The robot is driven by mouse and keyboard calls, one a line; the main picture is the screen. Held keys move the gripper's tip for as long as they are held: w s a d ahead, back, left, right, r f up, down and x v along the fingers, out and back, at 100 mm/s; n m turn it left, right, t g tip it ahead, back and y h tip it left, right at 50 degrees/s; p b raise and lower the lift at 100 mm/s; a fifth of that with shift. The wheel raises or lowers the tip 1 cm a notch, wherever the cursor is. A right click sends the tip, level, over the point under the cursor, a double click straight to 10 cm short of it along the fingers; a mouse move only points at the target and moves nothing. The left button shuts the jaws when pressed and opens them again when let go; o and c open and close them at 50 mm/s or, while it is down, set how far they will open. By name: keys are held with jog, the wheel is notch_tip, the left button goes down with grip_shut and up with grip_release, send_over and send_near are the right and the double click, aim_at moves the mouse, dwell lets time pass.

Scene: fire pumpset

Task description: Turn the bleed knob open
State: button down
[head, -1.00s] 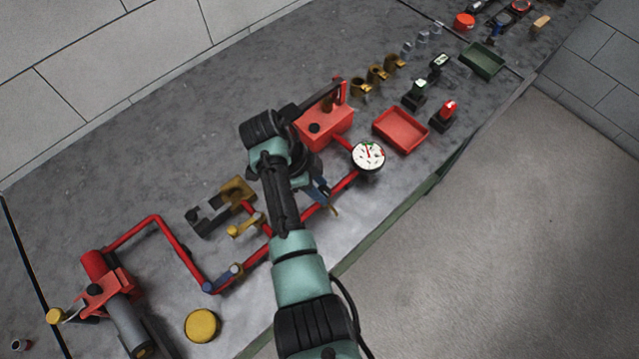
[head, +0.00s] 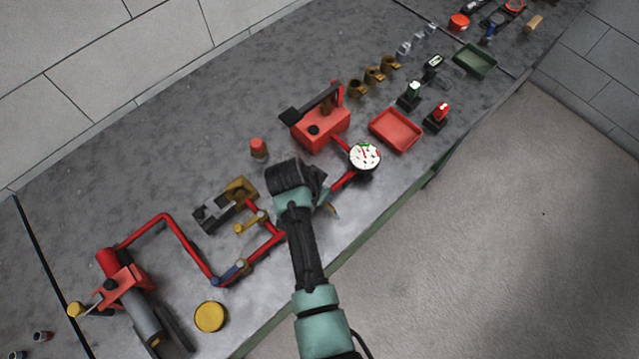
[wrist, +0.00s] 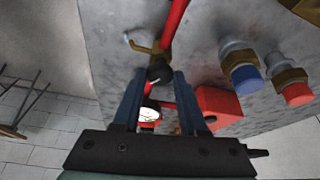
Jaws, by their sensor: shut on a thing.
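The bleed knob (wrist: 160,72) is a small black knob on a brass fitting (wrist: 146,47) with a thin side spout, on the red pipe (wrist: 176,22). My gripper (wrist: 160,78) has its two blue fingers on either side of the knob and is shut on it. In the head view my wrist covers the knob and the fingers; only a bit of brass (head: 332,210) shows beside the pipe. The white-faced gauge (head: 364,156) stands up the pipe from my wrist, and it also shows between the fingers in the wrist view (wrist: 149,113).
The red pump box (head: 321,129) with its lever and a red tray (head: 396,130) lie beyond the gauge. A brass valve (head: 252,222) is left of my wrist. A red-capped piece (head: 258,148) stands behind. The bench's front edge is close on the right.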

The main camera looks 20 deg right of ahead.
jog(key=n, duration=0.2)
jog(key=n+t+y+p, duration=0.1)
jog(key=n, duration=0.1)
jog(key=n+y, duration=0.1)
jog(key=n, duration=0.1)
jog(key=shift+s+d+r+t+p, duration=0.15)
jog(key=shift+d+t+p, duration=0.15)
jog(key=shift+p, duration=0.1)
jog(key=n+y, duration=0.1)
jog(key=n, duration=0.2)
jog(key=shift+n+t, duration=0.3)
jog(key=shift+n, duration=0.1)
jog(key=shift+d+n+y, duration=0.15)
jog(key=shift+n+y, duration=0.55)
jog(key=shift+n, duration=0.7)
jog(key=shift+c, duration=2.2)
grip_release()
jog(key=shift+s, duration=0.1)
jog(key=b+v, duration=0.1)
jog(key=v, duration=1.1)
jog(key=shift+r+b, duration=0.4)
